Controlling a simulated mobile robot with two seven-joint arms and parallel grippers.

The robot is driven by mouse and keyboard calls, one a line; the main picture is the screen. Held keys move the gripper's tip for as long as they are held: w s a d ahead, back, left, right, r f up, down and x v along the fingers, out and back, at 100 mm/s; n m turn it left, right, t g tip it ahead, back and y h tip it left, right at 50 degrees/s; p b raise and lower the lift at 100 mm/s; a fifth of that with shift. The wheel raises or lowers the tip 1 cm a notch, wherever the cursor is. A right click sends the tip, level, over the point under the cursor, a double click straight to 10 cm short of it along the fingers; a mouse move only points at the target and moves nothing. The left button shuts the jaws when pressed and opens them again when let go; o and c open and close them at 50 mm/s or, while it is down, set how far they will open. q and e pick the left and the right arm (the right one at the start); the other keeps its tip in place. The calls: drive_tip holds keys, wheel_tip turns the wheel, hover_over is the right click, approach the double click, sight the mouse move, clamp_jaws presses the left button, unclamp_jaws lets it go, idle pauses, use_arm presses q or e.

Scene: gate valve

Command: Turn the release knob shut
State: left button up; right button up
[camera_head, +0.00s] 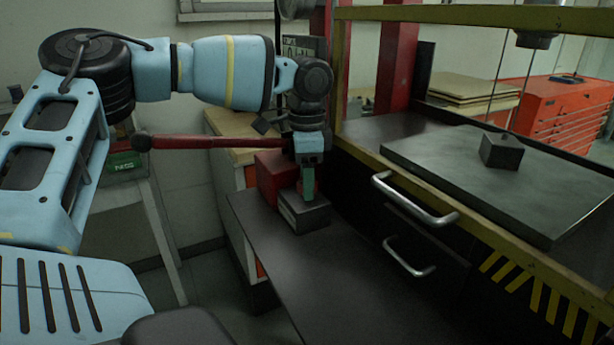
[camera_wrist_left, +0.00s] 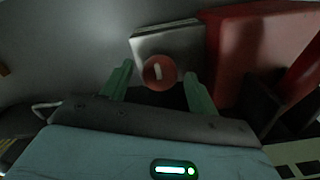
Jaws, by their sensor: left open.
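The release knob (camera_wrist_left: 159,71) is round and red with a pale mark on its face. In the left wrist view it shows between the two green fingers of my open left gripper (camera_wrist_left: 159,74), with a gap on each side. Whether the fingertips reach down to its height I cannot tell. It is in front of a small grey metal block (camera_wrist_left: 172,40), which also shows in the head view (camera_head: 304,218). There my left gripper (camera_head: 308,184) points down over the block and hides the knob. My right gripper is not in view.
A red box (camera_wrist_left: 248,50) stands close beside the block. A long red bar (camera_head: 215,142) runs left from near my left wrist. The dark bench top (camera_head: 300,275) in front is clear. Drawer handles (camera_head: 412,200) and a yellow-framed table are at right.

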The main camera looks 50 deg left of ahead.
use_arm(q)
drive_tip(key=shift+r, duration=0.1)
wheel_tip(320, 180, up, 8)
drive_tip(key=shift+f, duration=0.15)
idle(0.4)
idle(0.5)
